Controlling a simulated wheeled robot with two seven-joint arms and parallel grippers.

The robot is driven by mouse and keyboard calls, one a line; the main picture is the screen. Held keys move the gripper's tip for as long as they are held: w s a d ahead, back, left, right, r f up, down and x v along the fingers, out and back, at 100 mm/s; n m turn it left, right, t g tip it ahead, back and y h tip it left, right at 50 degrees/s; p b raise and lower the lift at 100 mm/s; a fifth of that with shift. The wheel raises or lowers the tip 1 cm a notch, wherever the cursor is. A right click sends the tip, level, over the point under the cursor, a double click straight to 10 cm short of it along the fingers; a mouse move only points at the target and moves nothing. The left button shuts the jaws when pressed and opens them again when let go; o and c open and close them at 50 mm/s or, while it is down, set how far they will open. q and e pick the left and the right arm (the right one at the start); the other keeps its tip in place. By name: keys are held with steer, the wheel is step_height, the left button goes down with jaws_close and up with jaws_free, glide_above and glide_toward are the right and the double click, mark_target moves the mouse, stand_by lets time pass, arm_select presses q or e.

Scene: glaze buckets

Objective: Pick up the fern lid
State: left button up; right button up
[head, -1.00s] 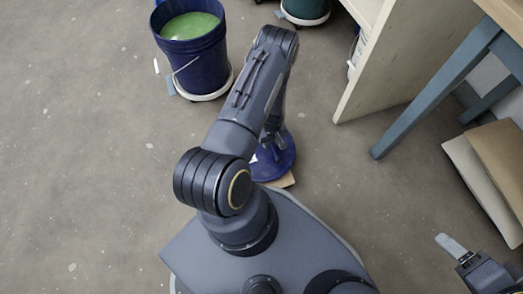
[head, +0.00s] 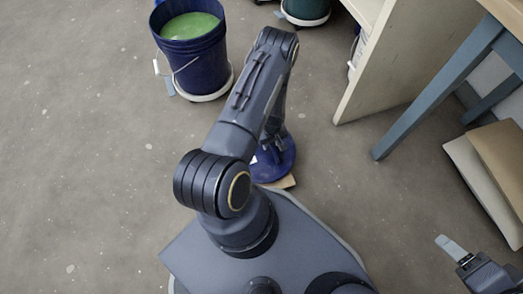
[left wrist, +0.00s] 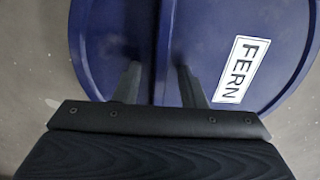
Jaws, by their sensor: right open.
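The fern lid (head: 282,171) is a round dark blue lid on the floor in front of my base, partly hidden by my left arm in the head view. In the left wrist view the lid (left wrist: 215,35) fills the top, with a white FERN label and a raised ridge (left wrist: 165,45) across its middle. My left gripper (left wrist: 160,75) is over the lid, its two fingers apart on either side of the ridge, with gaps visible. Whether the fingers touch the lid is unclear. My right gripper (head: 452,247) is open and empty at the lower right, far from the lid.
A blue bucket (head: 200,65) of green glaze stands at upper left on a white wheeled base. A dark green bucket (head: 305,10) is at the top. A cream shelf panel (head: 375,70) and a blue-legged table (head: 430,95) stand right.

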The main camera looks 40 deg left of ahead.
arm_select(q)
jaws_close()
stand_by(0.4)
